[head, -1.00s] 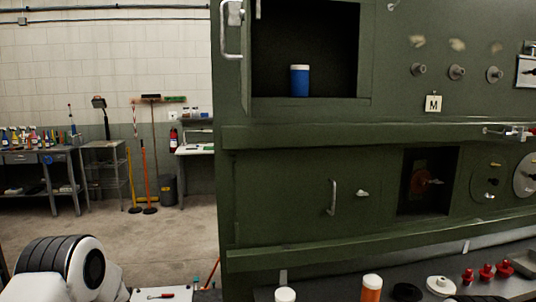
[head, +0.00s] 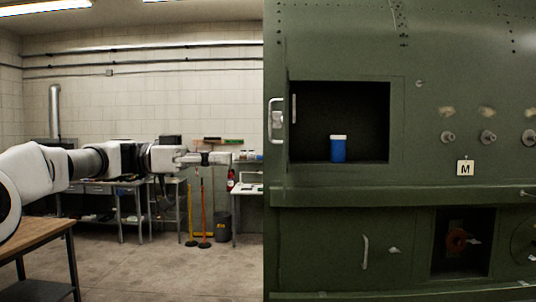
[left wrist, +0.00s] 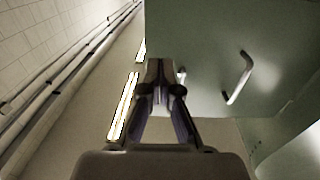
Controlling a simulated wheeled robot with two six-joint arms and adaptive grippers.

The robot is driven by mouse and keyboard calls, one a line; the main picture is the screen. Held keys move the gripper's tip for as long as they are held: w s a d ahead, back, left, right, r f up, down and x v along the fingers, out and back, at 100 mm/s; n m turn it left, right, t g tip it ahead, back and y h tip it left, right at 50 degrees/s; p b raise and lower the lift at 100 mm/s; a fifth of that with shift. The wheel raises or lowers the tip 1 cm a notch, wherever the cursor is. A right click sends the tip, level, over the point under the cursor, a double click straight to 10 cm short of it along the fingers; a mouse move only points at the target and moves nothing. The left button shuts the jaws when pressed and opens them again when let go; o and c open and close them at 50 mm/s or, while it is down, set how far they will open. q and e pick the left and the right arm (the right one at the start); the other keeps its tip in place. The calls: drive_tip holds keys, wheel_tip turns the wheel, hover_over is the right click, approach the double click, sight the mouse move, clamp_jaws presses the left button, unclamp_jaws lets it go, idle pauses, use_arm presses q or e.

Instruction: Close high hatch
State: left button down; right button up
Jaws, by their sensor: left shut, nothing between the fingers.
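The high hatch is a square opening in the green fuselage wall, and its dark inside (head: 345,108) shows. Its green door (head: 278,150) stands swung open at the opening's left side, seen nearly edge-on, with a pale handle (head: 277,121). A blue jar with a white lid (head: 338,149) stands inside the opening. My right gripper is out of view.
A lower hatch with a handle (head: 365,252) is closed below the ledge. A lower square recess (head: 463,242) holds a reddish part. A wooden table (head: 38,240) stands at the lower left. Open floor (head: 160,265) lies left of the fuselage.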

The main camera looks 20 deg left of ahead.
use_arm(q)
drive_tip(key=s+p+x, duration=0.2)
drive_tip(key=p+x, duration=0.2)
drive_tip(key=x, duration=0.5)
drive_tip(key=shift+w+d+r, duration=0.2)
drive_tip(key=shift+w+d, duration=0.15)
drive_tip(key=shift+w, duration=0.15)
